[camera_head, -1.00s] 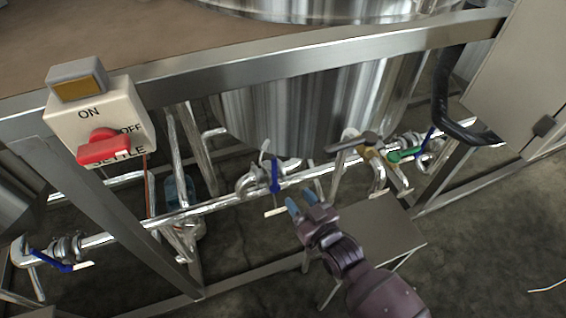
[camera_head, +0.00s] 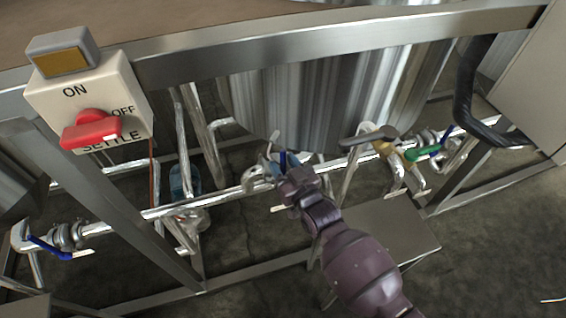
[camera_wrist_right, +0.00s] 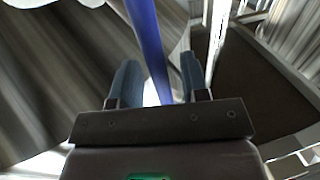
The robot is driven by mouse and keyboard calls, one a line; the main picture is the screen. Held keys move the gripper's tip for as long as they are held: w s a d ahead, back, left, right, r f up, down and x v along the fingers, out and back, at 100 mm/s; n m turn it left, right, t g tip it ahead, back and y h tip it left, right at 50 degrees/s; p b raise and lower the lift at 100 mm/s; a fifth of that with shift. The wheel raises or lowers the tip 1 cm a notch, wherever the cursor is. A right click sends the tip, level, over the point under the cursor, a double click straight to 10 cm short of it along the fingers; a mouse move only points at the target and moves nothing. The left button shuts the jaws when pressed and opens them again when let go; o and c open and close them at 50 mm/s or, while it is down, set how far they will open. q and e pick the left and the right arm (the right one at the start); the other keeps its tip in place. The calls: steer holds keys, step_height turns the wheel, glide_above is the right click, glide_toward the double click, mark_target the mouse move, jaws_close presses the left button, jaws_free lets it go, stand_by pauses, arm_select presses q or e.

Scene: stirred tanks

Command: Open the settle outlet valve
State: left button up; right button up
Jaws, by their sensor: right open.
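A blue valve handle (camera_head: 282,159) sits on the steel pipe fittings under the tank, mostly hidden behind my right gripper (camera_head: 273,178). In the right wrist view the long blue handle (camera_wrist_right: 149,42) runs down between the two blue-grey fingers of my right gripper (camera_wrist_right: 157,84). The fingers are apart, one on each side of the handle, with gaps visible. I cannot tell whether either finger touches it. No label shows on this valve. My left gripper is not in view.
A switch box (camera_head: 90,105) marked SETTLE, with a red knob, is on the frame at left. Another blue handle (camera_head: 48,246) is at the pipe's left end. A green handle (camera_head: 430,153) and grey lever (camera_head: 370,136) are to the right. A steel rail (camera_head: 330,46) crosses above.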

steer(key=shift+w+a, duration=0.1)
steer(key=shift+w, duration=0.1)
steer(key=shift+c, duration=0.3)
jaws_close()
